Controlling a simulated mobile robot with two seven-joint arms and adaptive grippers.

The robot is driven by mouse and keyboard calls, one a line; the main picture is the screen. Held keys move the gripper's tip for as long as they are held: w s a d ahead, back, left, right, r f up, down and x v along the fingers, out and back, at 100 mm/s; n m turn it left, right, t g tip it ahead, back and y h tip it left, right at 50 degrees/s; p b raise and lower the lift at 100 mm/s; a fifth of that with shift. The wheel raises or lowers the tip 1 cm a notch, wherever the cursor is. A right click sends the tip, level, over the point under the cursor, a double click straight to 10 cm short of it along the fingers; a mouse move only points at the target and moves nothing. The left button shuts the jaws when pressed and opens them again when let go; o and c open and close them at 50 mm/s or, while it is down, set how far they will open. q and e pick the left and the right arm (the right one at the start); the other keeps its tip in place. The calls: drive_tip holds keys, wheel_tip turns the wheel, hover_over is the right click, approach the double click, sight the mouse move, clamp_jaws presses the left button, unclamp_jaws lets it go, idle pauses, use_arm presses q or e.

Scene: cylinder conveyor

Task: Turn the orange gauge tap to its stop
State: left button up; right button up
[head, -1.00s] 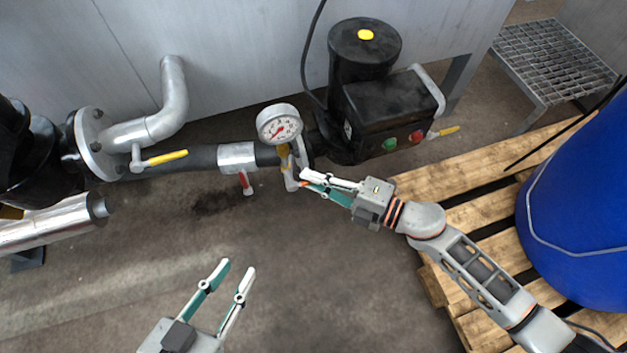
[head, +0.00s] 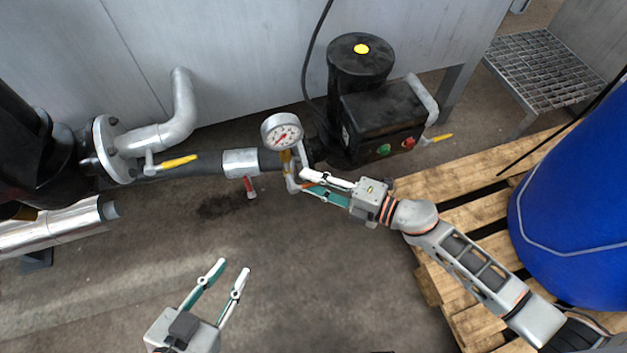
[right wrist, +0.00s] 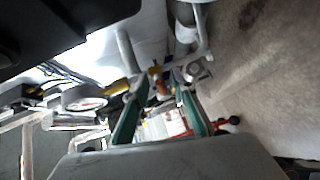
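The orange gauge tap (right wrist: 157,80) shows between my right fingertips in the right wrist view; in the head view only a bit of orange shows there, mostly hidden by the fingers. The round white gauge (head: 282,131) stands above it on a thin pipe. My right gripper (head: 303,179) is beside this pipe, its two fingers apart on either side of the tap; I cannot tell whether either touches it. My left gripper (head: 232,268) is open and empty over the floor, well in front of the pipe.
A red-handled valve (head: 250,187) and a yellow-handled valve (head: 175,162) sit along the pipe to the left. A black pump (head: 380,115) with green and red buttons stands behind right. A wooden pallet (head: 465,180) with a blue barrel (head: 580,200) is at right. The front floor is clear.

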drive_tip(key=shift+d, duration=0.1)
drive_tip(key=v, duration=1.2)
drive_tip(key=shift+s, duration=0.1)
